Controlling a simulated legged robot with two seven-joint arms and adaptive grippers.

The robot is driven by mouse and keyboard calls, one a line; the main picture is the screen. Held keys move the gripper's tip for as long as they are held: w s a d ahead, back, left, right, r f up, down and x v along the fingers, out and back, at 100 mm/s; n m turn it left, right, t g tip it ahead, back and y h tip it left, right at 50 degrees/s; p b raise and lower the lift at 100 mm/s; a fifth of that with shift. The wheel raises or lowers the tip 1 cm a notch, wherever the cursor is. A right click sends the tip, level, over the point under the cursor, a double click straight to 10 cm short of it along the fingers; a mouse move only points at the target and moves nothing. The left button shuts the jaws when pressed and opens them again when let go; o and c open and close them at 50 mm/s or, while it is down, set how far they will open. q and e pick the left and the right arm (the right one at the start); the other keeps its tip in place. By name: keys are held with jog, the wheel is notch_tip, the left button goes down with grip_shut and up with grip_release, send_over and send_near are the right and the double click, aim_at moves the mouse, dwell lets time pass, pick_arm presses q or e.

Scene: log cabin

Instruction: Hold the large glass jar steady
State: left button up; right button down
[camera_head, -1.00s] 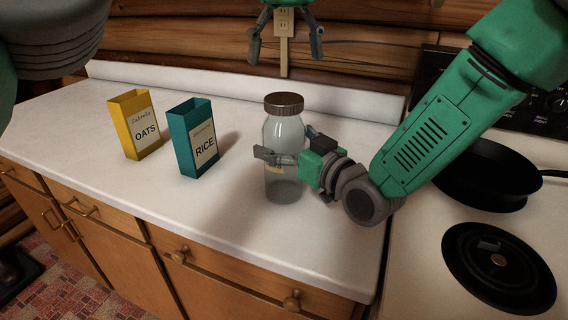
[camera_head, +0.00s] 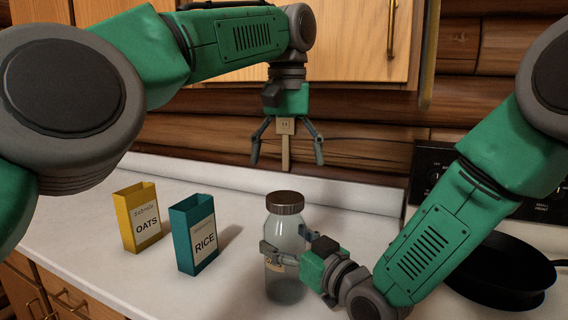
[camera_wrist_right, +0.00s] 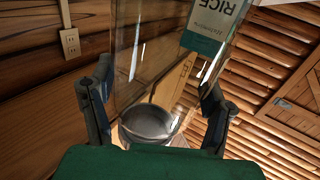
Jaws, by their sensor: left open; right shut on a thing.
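The large glass jar (camera_head: 286,232) stands upright on the white counter with its brown lid (camera_head: 285,202) on. My right gripper (camera_head: 284,252) is shut around the jar's body from the right, below the lid. In the right wrist view the clear glass of the jar (camera_wrist_right: 150,65) fills the space between the fingers of my right gripper (camera_wrist_right: 155,100). My left gripper (camera_head: 287,152) is open and empty, pointing down, and appears above the jar's lid in the head view, apart from it.
A teal RICE box (camera_head: 194,235) and a yellow OATS box (camera_head: 139,218) stand open-topped to the left of the jar. A black pan (camera_head: 505,275) sits on the stove at right. The counter (camera_head: 90,215) is clear at far left.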

aim_at(282, 196)
pick_arm(q)
jog(key=m, duration=0.4)
jog(key=shift+w+a, duration=0.1)
jog(key=m, duration=0.4)
jog(key=shift+w+a, duration=0.1)
jog(key=shift+a, duration=0.2)
jog(key=m, duration=0.6)
jog(key=shift+a+f+m, duration=0.1)
jog(key=shift+m, duration=0.2)
jog(key=m, duration=0.4)
jog(key=shift+w, duration=0.1)
jog(key=m, duration=1.2)
jog(key=shift+w+f, duration=0.1)
jog(key=shift+f, duration=1.05)
jog(key=shift+s+f, duration=0.2)
jog(key=shift+f, duration=2.55)
